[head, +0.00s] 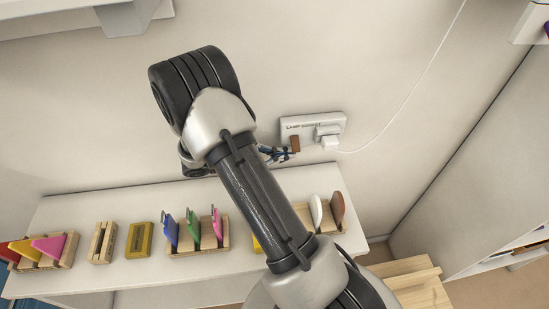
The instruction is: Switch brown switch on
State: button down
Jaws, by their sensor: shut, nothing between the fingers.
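The brown switch (295,143) is a small brown rocker on the lower left of a white wall plate (312,124). The plate carries the words "LAMP SOCKET" and has a white plug (328,139) in it to the right of the switch. My gripper (286,153) is small in the head view, shut and empty, with its fingertips right beside the switch on its left and lower side. I cannot tell whether they touch it. My arm hides most of the wrist. The switch's on or off position is too small to read.
A white shelf (60,215) runs below the plate. A white cord (405,95) runs from the plug up the wall. A wooden stool-like surface (415,285) stands at lower right.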

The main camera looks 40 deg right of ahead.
jog(key=shift+s+a+r, duration=0.15)
jog(key=shift+s+r, duration=0.05)
jog(key=shift+r, duration=0.2)
jog(key=shift+s+a+r, duration=0.1)
jog(key=shift+s+r, duration=0.1)
jog(key=shift+r, duration=0.2)
